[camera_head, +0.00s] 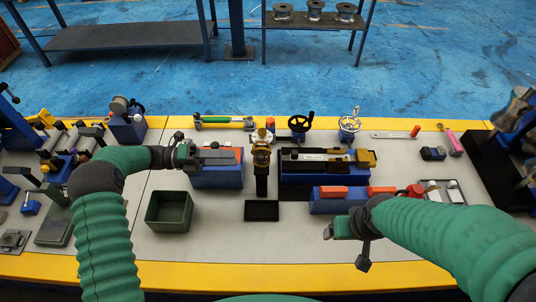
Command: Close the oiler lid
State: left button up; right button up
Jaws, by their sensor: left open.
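I cannot pick out the oiler or its lid with certainty. A small brass fitting (262,136) on a dark upright post (262,180) stands at the middle of the bench and may be the oiler. Its lid is too small to make out. My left gripper (190,153) is open at the left edge of a blue block (217,180) with an orange and grey top, left of the post. My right gripper (345,240) is low over the bench, in front of a blue block with red pieces (330,203). Its jaws are not clear.
A green open bin (170,226) and a black tray (261,211) are near the front. A blue fixture (315,180), black handwheel (300,123) and silver handwheel (349,124) stand right of the post. Grey bench is bare along the front between the arms.

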aim_at(261, 157)
pick_arm(q)
jog(key=d+p, duration=0.2)
jog(key=d, duration=1)
jog(key=shift+d, duration=0.3)
pick_arm(e)
jog(key=shift+w+v, duration=0.25)
jog(key=shift+v, duration=0.8)
pick_arm(q)
jog(key=shift+d, duration=0.1)
pick_arm(e)
jog(key=shift+d+r, duration=0.1)
jog(key=shift+d, duration=0.1)
pick_arm(q)
jog(key=shift+d, duration=0.2)
jog(key=c, duration=0.5)
jog(key=shift+a, duration=0.1)
grip_shut()
pick_arm(e)
jog(key=shift+d, duration=0.2)
